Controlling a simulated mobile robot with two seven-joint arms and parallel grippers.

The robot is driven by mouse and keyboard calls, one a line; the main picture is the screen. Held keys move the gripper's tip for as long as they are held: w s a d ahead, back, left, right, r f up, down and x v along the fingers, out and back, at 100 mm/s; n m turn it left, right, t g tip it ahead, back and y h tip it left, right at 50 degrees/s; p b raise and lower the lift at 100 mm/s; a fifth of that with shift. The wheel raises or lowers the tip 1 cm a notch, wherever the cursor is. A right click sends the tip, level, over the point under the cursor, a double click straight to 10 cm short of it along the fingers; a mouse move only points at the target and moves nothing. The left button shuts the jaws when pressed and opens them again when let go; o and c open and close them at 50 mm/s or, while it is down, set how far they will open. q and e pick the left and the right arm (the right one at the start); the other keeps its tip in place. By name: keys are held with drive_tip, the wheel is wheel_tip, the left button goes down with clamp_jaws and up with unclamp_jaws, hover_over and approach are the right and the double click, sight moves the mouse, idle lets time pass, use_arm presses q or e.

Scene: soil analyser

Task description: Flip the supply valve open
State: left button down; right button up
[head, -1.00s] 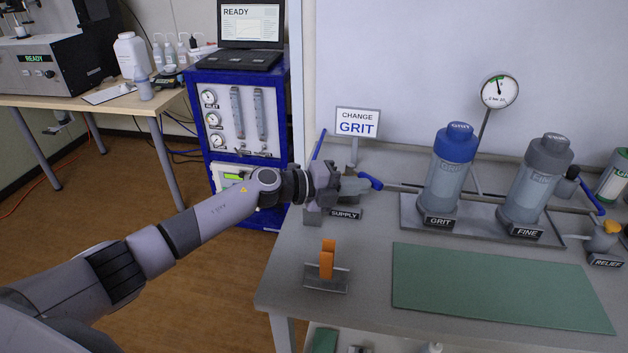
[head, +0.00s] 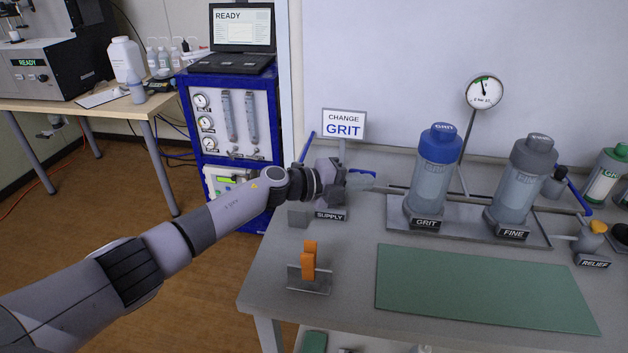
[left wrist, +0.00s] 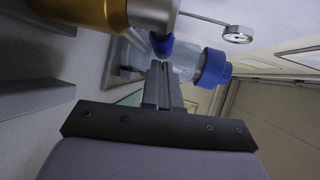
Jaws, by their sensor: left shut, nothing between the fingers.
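The supply valve stands at the table's back left, above the SUPPLY label (head: 330,215), mostly hidden behind my left gripper (head: 366,183) in the head view. Its blue handle (head: 362,173) shows just behind the fingers. In the left wrist view the valve's gold and silver body (left wrist: 90,12) fills the upper left, with the blue handle end (left wrist: 162,43) at my left fingertips (left wrist: 160,70). The fingers are shut and empty, very close to the handle; whether they touch it I cannot tell. My right gripper is out of view.
The GRIT canister (head: 432,180) and FINE canister (head: 521,185) stand right of the valve. A gauge (head: 484,92) rises behind them, and the CHANGE GRIT sign (head: 344,124) is behind the valve. An orange block (head: 309,262) sits in front; the green mat (head: 480,288) is clear.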

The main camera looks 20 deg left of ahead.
use_arm(q)
drive_tip(key=shift+w+d, duration=0.15)
drive_tip(key=shift+w, duration=0.1)
idle(0.6)
drive_tip(key=shift+p+v, duration=0.5)
drive_tip(key=shift+v, duration=3.05)
